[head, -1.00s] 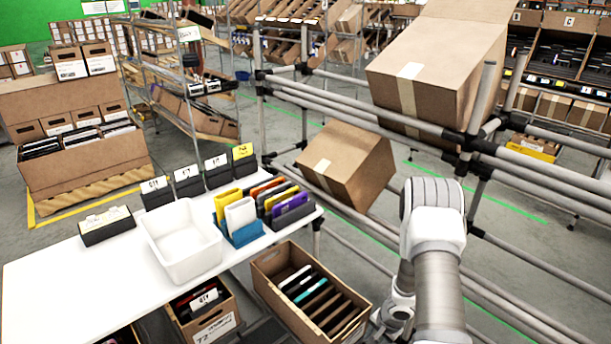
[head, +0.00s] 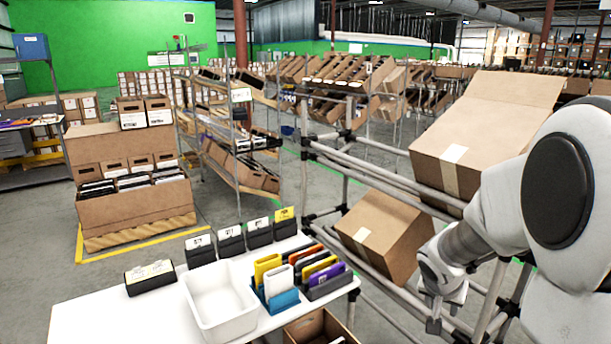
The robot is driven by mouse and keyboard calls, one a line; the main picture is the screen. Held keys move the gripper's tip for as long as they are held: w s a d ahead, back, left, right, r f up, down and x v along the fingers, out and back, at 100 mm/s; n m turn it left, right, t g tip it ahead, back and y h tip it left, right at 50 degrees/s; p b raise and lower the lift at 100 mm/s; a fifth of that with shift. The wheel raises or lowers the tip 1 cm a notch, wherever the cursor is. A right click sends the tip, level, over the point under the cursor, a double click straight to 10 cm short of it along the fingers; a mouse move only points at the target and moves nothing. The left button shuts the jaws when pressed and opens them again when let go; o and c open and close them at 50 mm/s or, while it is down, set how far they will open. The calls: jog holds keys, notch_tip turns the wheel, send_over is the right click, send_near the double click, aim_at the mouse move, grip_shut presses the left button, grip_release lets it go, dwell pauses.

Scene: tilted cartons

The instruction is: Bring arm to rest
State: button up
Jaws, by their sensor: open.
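My arm (head: 500,225) comes in large from the right edge, folded, with its wrist reaching left and down. My gripper (head: 440,318) hangs below the wrist, small and dark, beside the tube rack. It is open, and I see nothing between its fingers. The lower tilted carton (head: 384,236) rests on the rack just left of my wrist. The upper tilted carton (head: 473,145), with its flap raised, is above and behind my arm, which hides part of it.
The tube rack (head: 378,157) runs close beside my arm. A white table (head: 110,318) at the front carries a white bin (head: 222,318), black label boxes and colored folders. An open carton (head: 312,330) shows below its edge. Clear floor (head: 45,225) lies at left.

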jog(key=s+a+r+n+p, duration=0.25)
jog(key=s+a+r, duration=0.35)
jog(key=s+r, duration=0.55)
jog(key=s+a+r+n+y+p, duration=0.2)
jog(key=s+a+r+n+y, duration=0.2)
jog(key=s+a+r, duration=0.3)
jog(key=s+a, duration=0.1)
jog(key=s, duration=0.2)
jog(key=shift+s+a+t, duration=0.15)
jog(key=shift+s+t, duration=0.2)
jog(key=shift+t, duration=0.05)
